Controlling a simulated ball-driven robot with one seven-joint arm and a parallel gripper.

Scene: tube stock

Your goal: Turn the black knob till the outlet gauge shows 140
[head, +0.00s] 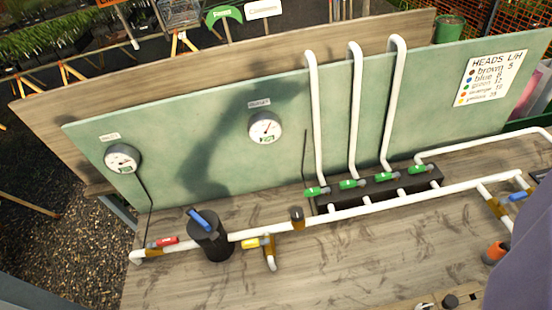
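A black knob (297,212) sits upright on a brass body in the white main pipe, near the middle of the bench. The gauge whose small label seems to read OUTLET (265,128) is a white dial on the green board, above and left of the knob. Its dark needle appears to point up and slightly right; the numbers are too small to read. My gripper is not in view, and nothing is seen touching the knob. A grey-purple shape fills the lower right edge and hides part of the bench.
A second gauge (122,158) hangs at left. A black canister (210,238) with a blue handle and a yellow-handled valve (257,242) stand left of the knob. Green-handled valves (352,184) and tall white pipes are at right. Bare wooden bench (340,265) lies in front.

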